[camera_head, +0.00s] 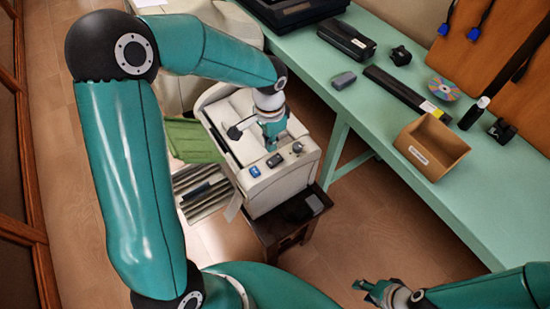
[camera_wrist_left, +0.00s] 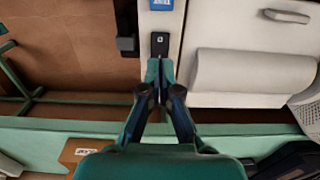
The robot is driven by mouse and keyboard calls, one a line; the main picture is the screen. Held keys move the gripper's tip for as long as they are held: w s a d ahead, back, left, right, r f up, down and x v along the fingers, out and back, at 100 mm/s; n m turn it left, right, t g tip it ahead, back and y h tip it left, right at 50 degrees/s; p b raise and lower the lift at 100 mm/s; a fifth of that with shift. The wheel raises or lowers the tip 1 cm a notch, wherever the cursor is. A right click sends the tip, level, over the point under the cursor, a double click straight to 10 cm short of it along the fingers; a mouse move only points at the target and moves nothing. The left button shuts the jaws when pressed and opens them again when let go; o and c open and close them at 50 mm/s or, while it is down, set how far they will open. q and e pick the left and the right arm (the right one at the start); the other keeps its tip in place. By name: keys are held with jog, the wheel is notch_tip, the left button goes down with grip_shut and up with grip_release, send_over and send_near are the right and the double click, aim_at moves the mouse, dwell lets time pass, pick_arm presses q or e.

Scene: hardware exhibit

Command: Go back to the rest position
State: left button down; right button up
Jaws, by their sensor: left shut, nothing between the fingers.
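My left gripper (camera_head: 274,147) is at the end of the teal arm that comes in from the left. It is over the control panel of a white machine (camera_head: 275,190). Its fingers are closed together and empty, and they also show in the left wrist view (camera_wrist_left: 160,68). Their tips point at a dark button (camera_wrist_left: 159,43) on the panel; I cannot tell whether they touch it. A blue button (camera_head: 254,171) lies beside the dark one. My right gripper (camera_head: 364,286) is at the bottom right, away from everything, and its finger gap is unclear.
The machine stands on a small dark stand (camera_head: 290,224). The wooden floor in front of the table is clear.

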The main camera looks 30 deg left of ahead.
pick_arm(q)
jog(key=shift+s+f, duration=0.1)
jog(key=shift+f, duration=0.15)
jog(key=s+d+f+n+g+h, duration=0.2)
jog(key=s+d+f+n+h, duration=0.25)
jog(key=s+d+f, duration=1.3)
jog(key=w+f+t, duration=0.1)
jog(key=w+a+f+n, duration=0.1)
jog(key=w, duration=0.1)
jog(key=w+a+f+n+t, duration=0.1)
jog(key=shift+w+a+t+y, duration=0.15)
jog(key=shift+t+y, duration=0.1)
jog(key=shift+t, duration=0.05)
